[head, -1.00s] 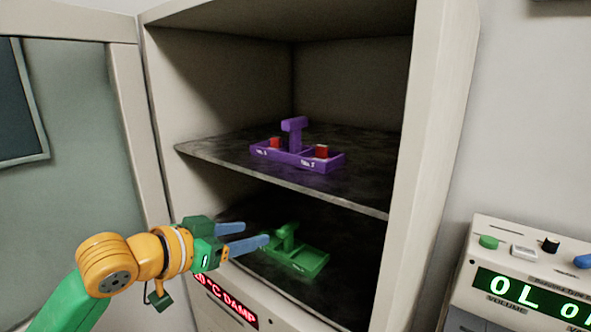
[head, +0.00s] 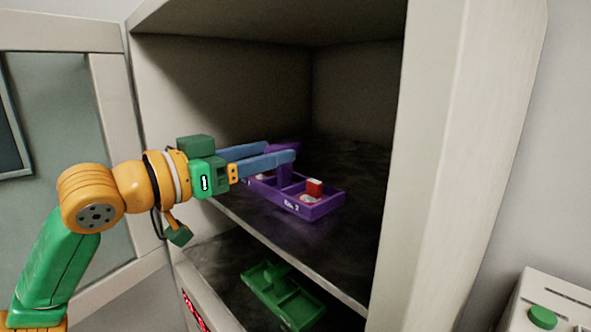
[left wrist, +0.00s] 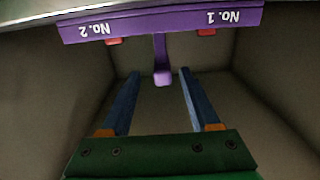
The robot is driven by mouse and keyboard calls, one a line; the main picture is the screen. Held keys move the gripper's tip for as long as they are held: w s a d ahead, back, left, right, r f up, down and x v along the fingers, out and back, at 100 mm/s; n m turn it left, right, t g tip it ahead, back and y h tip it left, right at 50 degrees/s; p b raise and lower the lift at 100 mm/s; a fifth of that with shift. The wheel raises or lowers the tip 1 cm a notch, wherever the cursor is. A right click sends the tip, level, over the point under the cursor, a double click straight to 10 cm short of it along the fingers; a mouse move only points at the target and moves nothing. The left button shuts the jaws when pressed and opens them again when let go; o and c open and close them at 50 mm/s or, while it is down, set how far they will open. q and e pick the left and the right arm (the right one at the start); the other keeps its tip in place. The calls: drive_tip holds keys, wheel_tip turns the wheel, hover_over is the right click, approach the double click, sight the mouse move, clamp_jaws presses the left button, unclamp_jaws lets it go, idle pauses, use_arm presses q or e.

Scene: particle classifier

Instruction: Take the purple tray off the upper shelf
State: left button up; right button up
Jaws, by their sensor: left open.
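The purple tray (head: 310,209) sits on the upper shelf (head: 255,217) of the open cabinet. It has an upright T-shaped handle and a red piece (head: 314,187) in its right compartment. My left gripper (head: 282,154) is open, its blue fingers level with the handle and partly covering it and the tray's left side. In the left wrist view, the handle (left wrist: 162,75) shows between the two fingers' lines, just beyond the fingertips (left wrist: 157,74), and the tray's labelled front (left wrist: 160,23) is at the top. I cannot tell whether the fingers touch the handle. My right gripper is not in view.
A green tray (head: 290,309) is on the lower shelf. The cabinet's right wall (head: 432,150) stands to the right, and its open door (head: 112,130) is at the left. A device with a green button (head: 543,317) is at lower right.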

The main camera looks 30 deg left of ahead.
sight(284, 144)
use_arm(q)
drive_tip(key=shift+w+d+r+p, duration=0.15)
drive_tip(key=shift+w+r+p, duration=0.05)
drive_tip(key=shift+w+p, duration=0.35)
drive_tip(key=shift+w+d+r+p, duration=0.1)
drive_tip(key=shift+w+r+p, duration=0.05)
drive_tip(key=shift+w+p, duration=0.4)
drive_tip(key=shift+w+d+f, duration=0.15)
drive_tip(key=shift+w+f, duration=0.1)
drive_tip(key=shift+w, duration=0.25)
drive_tip(key=shift+w+d+f, duration=0.15)
drive_tip(key=shift+w+f, duration=0.05)
drive_tip(key=shift+w, duration=0.3)
drive_tip(key=shift+w+f, duration=0.1)
drive_tip(key=shift+s, duration=0.3)
drive_tip(key=c, duration=0.9)
clamp_jaws()
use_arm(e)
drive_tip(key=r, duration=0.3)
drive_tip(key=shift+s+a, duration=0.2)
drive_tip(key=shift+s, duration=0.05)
